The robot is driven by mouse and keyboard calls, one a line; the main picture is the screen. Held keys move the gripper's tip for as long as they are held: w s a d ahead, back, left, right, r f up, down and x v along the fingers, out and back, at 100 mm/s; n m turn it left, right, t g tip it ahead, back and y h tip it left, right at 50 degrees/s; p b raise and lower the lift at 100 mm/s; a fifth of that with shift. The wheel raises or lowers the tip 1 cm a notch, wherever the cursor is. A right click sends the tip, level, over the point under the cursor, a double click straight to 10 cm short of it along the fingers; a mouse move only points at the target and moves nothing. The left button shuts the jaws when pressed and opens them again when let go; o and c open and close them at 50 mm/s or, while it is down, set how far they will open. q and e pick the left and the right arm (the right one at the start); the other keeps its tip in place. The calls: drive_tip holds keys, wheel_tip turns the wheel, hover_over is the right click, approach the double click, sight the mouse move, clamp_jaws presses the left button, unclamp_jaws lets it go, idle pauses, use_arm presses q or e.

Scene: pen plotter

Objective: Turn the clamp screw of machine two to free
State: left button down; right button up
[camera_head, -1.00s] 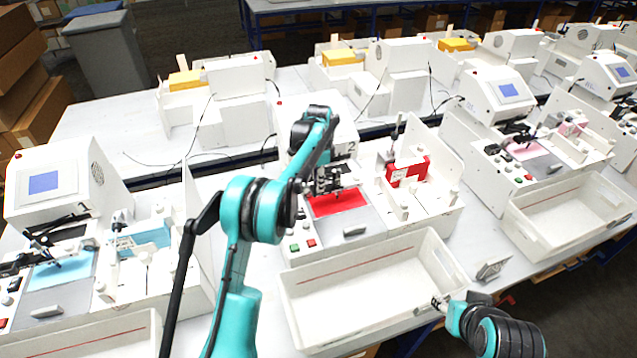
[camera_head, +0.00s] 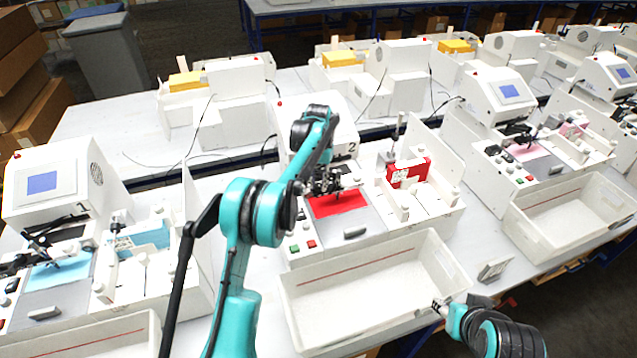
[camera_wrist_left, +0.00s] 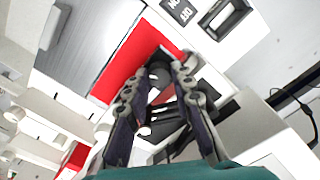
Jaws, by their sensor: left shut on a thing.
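Machine two (camera_head: 345,151), a white machine marked "2", stands in the middle of the head view with a red sheet (camera_head: 340,204) on its bed. My left gripper (camera_head: 326,184) is down at its pen carriage, just above the red sheet. In the left wrist view, the left gripper's fingers (camera_wrist_left: 163,88) are closed about a small dark round knob, the clamp screw (camera_wrist_left: 159,74), over the red sheet (camera_wrist_left: 122,60). The fingers hide part of the screw, and its turn angle cannot be read. My right gripper (camera_head: 440,306) is at the right end of the white bin; its jaws are too small to judge.
The white bin (camera_head: 375,262) stands in front of machine two. A red block (camera_head: 408,172) sits in the fixture to the right of the bed. Machine one (camera_head: 50,190), with a blue sheet, is at left, and another machine (camera_head: 500,92) is at right. Green and red buttons (camera_head: 302,246) are on the front.

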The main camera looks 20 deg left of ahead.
sight(318, 185)
use_arm(q)
drive_tip(key=n, duration=0.4)
drive_tip(key=shift+n, duration=0.3)
idle(0.3)
drive_tip(key=c, duration=1.3)
unclamp_jaws()
drive_tip(key=shift+r, duration=0.1)
wheel_tip(318, 185, up, 12)
